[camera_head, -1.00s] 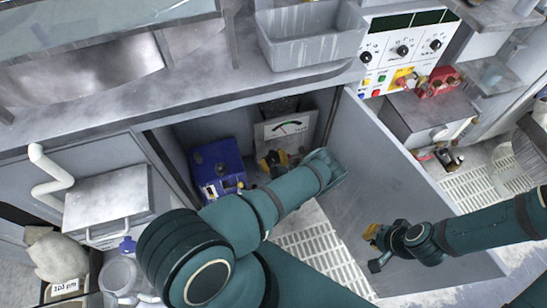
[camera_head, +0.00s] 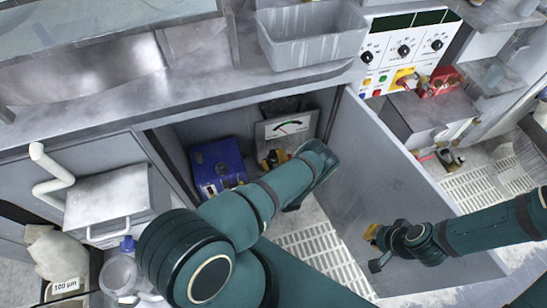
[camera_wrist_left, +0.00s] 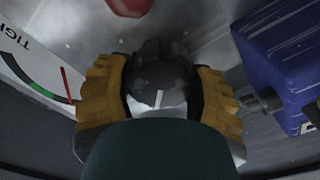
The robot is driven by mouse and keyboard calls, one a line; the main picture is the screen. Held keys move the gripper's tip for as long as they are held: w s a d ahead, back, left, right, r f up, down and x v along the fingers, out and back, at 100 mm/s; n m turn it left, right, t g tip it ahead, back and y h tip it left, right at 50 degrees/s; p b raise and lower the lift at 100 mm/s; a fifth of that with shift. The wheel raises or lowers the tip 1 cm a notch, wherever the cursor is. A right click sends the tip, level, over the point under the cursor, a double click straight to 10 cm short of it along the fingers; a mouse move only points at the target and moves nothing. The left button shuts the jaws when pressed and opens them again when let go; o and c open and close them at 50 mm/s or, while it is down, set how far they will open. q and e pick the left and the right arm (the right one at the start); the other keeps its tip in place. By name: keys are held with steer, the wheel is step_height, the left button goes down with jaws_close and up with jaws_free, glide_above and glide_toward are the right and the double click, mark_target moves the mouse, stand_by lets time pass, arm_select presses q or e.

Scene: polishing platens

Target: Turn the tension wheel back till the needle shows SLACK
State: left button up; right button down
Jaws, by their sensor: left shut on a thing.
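The tension wheel (camera_wrist_left: 160,75) is a dark round knob with a white mark, seen in the left wrist view. My left gripper (camera_head: 272,160) is shut on it, with an orange pad on each side; the gripper and wrist hide most of it in the head view. The gauge (camera_head: 288,126) is on a pale panel behind the wheel. In the left wrist view, the red needle (camera_wrist_left: 67,84) stands past the green band, on the side away from the partly visible TIGHT lettering. No SLACK lettering is readable. My right gripper (camera_head: 373,248) hangs near the open panel, touching no wheel.
A blue box (camera_head: 217,165) stands close left of the wheel, inside the cabinet. A grey door-like panel (camera_head: 385,180) bounds the space on the right. The worktop edge (camera_head: 200,112) overhangs the cabinet. Floor grating (camera_head: 318,250) lies below.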

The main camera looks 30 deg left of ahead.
arm_select(q)
steer(key=o, duration=0.9)
steer(key=v, duration=1.2)
steer(key=shift+w, duration=0.1)
